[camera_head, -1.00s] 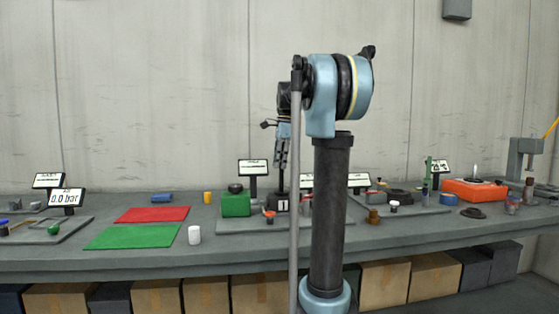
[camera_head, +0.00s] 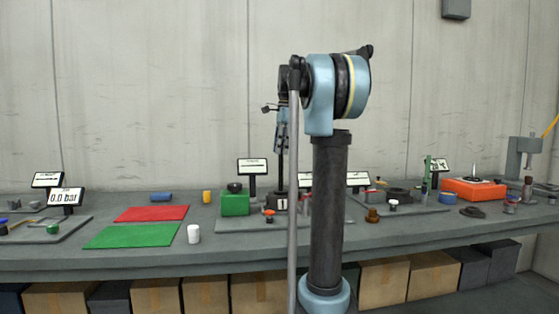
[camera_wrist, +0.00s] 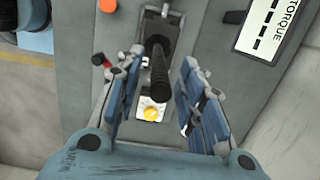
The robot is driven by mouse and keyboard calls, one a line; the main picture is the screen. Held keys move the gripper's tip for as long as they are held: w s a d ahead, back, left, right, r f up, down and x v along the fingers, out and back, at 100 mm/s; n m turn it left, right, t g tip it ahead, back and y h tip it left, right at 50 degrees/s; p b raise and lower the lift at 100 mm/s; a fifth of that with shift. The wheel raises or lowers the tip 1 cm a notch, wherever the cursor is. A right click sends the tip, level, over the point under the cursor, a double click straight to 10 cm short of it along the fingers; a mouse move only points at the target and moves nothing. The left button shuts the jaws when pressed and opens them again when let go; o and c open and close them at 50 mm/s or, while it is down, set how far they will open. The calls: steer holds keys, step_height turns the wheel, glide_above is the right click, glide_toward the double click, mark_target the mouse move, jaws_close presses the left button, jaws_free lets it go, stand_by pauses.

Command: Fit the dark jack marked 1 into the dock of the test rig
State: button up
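The dark jack marked 1 (camera_head: 281,203) stands upright on the bench behind my arm, with a white number plate on its front and a tall thin dark spindle. In the wrist view its black threaded spindle (camera_wrist: 159,75) points up between my fingers. My gripper (camera_wrist: 160,72) is open, one finger on each side of the spindle, with visible gaps on both sides. A pale plate with a yellow round spot (camera_wrist: 152,113) shows at the spindle's lower end. I cannot tell which part is the rig's dock. In the head view my gripper is small and partly hidden.
A TORQUE display (camera_wrist: 274,28) stands close to the right finger in the wrist view. An orange-red cap (camera_wrist: 107,6) lies to the left. A green block (camera_head: 235,204) stands left of the jack. Green (camera_head: 131,235) and red (camera_head: 151,213) mats lie farther left.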

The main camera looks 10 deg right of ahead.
steer(key=r, duration=0.6)
steer(key=shift+d+r, duration=0.3)
steer(key=shift+d, duration=0.1)
